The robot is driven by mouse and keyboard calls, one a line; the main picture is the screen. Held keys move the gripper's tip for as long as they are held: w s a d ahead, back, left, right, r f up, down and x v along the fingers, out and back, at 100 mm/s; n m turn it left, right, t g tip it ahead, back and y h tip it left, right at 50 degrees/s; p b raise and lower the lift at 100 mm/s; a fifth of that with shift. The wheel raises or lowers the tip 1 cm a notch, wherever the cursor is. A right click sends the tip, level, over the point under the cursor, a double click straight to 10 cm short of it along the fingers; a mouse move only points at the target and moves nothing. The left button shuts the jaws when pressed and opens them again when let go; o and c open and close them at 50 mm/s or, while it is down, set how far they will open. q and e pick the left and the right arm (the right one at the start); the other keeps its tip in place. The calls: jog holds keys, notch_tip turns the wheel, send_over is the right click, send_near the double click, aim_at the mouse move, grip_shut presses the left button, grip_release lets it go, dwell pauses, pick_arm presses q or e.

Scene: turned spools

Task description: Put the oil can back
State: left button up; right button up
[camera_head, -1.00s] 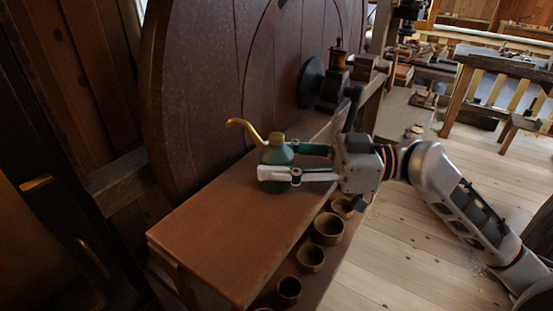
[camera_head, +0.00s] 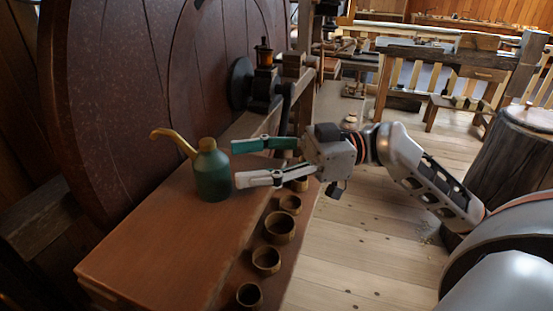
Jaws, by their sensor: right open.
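The oil can (camera_head: 213,174) is dark green with a brass cap and a curved brass spout that points left. It stands upright on the brown wooden bench top (camera_head: 150,245). My right gripper (camera_head: 236,163) is open, just to the right of the can. Its fingers, one green and one pale, point at the can, with a small gap between the fingertips and the can. Nothing is between the fingers. My left gripper is not in view.
Several round wooden cups (camera_head: 280,228) stand in a row along the right side of the bench. A large dark red wheel (camera_head: 130,100) rises behind the bench. A dark metal fitting (camera_head: 262,85) stands beyond the can. The bench top left of the can is clear.

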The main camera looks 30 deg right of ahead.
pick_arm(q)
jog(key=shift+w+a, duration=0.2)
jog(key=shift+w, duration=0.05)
pick_arm(e)
jog(key=v, duration=0.5)
jog(key=shift+s+d, duration=0.1)
jog(key=shift+d, duration=0.2)
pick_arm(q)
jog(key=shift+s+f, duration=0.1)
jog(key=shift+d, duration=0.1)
